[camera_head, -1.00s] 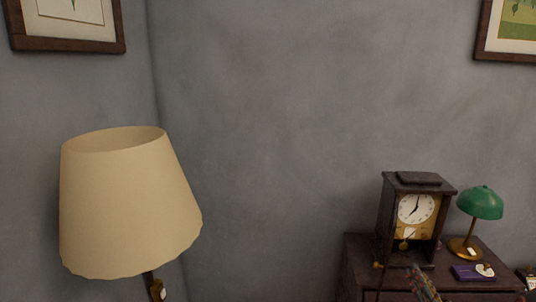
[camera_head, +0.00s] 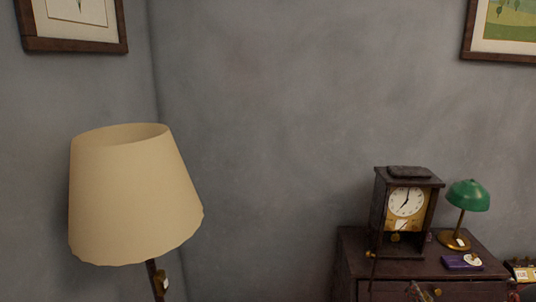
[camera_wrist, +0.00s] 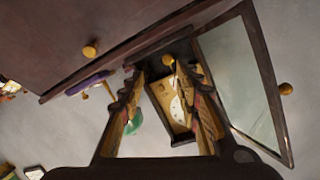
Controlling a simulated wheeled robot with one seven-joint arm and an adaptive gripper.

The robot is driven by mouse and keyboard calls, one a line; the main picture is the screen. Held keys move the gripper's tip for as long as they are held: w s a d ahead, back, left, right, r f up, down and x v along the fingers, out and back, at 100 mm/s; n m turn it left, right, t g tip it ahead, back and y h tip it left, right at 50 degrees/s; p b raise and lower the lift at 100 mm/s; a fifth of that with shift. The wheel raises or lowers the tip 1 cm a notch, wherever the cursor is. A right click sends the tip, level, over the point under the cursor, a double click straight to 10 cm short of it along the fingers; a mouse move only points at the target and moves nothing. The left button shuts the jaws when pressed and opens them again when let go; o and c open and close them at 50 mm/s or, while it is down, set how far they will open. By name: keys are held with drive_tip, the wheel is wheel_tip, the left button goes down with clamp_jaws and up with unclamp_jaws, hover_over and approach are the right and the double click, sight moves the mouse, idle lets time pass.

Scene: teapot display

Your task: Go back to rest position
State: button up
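My gripper (camera_wrist: 156,75) shows in the wrist view with its two fingers apart and nothing held between them. Beyond the fingers is the dark wooden clock (camera_wrist: 180,105), with its white dial partly hidden by the right finger. A framed glass panel (camera_wrist: 240,70) with a round knob stands beside the clock; it looks like its door, swung open. In the head view the clock (camera_head: 406,212) stands upright on a dark cabinet (camera_head: 350,262). Only a small part of what seems to be my gripper (camera_head: 419,292) shows at the bottom edge there.
A green desk lamp (camera_head: 468,196) and a purple item (camera_head: 458,263) are on the cabinet, right of the clock. A large cream-shaded lamp (camera_head: 135,200) stands at left. Framed pictures (camera_head: 75,45) hang on the grey wall. The space between lamp and cabinet looks clear.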

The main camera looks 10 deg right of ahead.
drive_tip(key=s+f+g, duration=0.8)
drive_tip(key=s, duration=0.2)
drive_tip(key=s+a+r+n+g+y, duration=0.1)
drive_tip(key=s+a+r+n+g, duration=0.15)
drive_tip(key=s+a+r, duration=0.45)
drive_tip(key=s+a+r+n+y, duration=0.1)
drive_tip(key=a+r, duration=0.4)
drive_tip(key=a, duration=0.5)
drive_tip(key=s+a+r+n+t+y, duration=0.1)
drive_tip(key=a+r+n, duration=0.2)
drive_tip(key=a, duration=0.6)
drive_tip(key=s+a+r+n+y, duration=0.1)
drive_tip(key=a+r+n+y, duration=0.1)
drive_tip(key=a+r, duration=0.5)
drive_tip(key=shift+s+a, duration=0.35)
drive_tip(key=shift+a, duration=1.45)
drive_tip(key=shift+t, duration=0.25)
